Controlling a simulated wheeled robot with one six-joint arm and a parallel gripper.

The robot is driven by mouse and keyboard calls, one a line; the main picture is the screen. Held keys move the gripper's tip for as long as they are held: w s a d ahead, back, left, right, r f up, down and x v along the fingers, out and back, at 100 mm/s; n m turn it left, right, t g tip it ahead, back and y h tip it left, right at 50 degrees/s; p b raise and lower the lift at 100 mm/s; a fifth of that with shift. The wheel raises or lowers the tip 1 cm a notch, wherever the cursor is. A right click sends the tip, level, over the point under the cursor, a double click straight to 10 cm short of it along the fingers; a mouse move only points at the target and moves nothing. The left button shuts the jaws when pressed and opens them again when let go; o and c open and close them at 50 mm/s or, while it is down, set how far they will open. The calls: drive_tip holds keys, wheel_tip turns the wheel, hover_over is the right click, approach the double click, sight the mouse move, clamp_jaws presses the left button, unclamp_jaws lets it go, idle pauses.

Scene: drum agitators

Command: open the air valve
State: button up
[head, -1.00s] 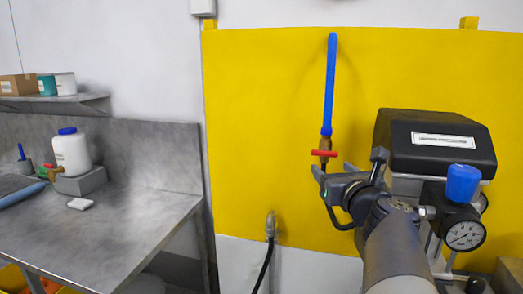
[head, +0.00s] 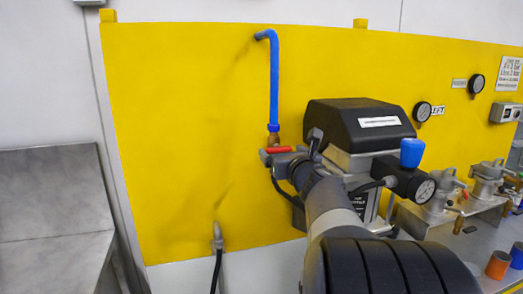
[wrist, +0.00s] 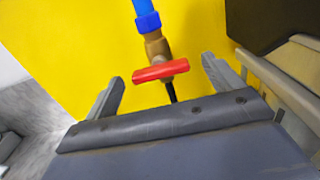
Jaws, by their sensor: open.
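The air valve is a brass body (head: 274,139) under a blue air pipe (head: 273,90) on the yellow panel. Its red handle (head: 280,150) lies crosswise to the pipe. In the wrist view the red handle (wrist: 161,71) is nearly level, slightly tilted, below the brass body (wrist: 157,46). My gripper (wrist: 163,86) is open and empty, with one finger to each side of the handle. The handle appears just ahead of the fingertips; I cannot tell any contact. In the head view my gripper (head: 268,158) hides the area under the handle.
A black-topped machine (head: 360,125) with a gauge (head: 425,190) and blue knob (head: 412,152) stands close to the right of my gripper. A hose fitting (head: 217,238) is low on the panel. A metal bench (head: 55,230) is at left. The panel left of the valve is clear.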

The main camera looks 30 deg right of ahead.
drive_tip(key=shift+x, duration=0.8)
drive_tip(key=c, duration=1)
drive_tip(key=shift+f+n+b, duration=0.1)
drive_tip(key=shift+n+b, duration=0.2)
drive_tip(key=shift+b, duration=0.15)
drive_tip(key=n+b, duration=0.6)
drive_tip(key=n, duration=0.2)
drive_tip(key=n+b, duration=0.7)
drive_tip(key=n, duration=0.2)
drive_tip(key=shift+a+f, duration=0.15)
drive_tip(key=shift+a, duration=0.05)
drive_tip(key=shift+n+b, duration=0.3)
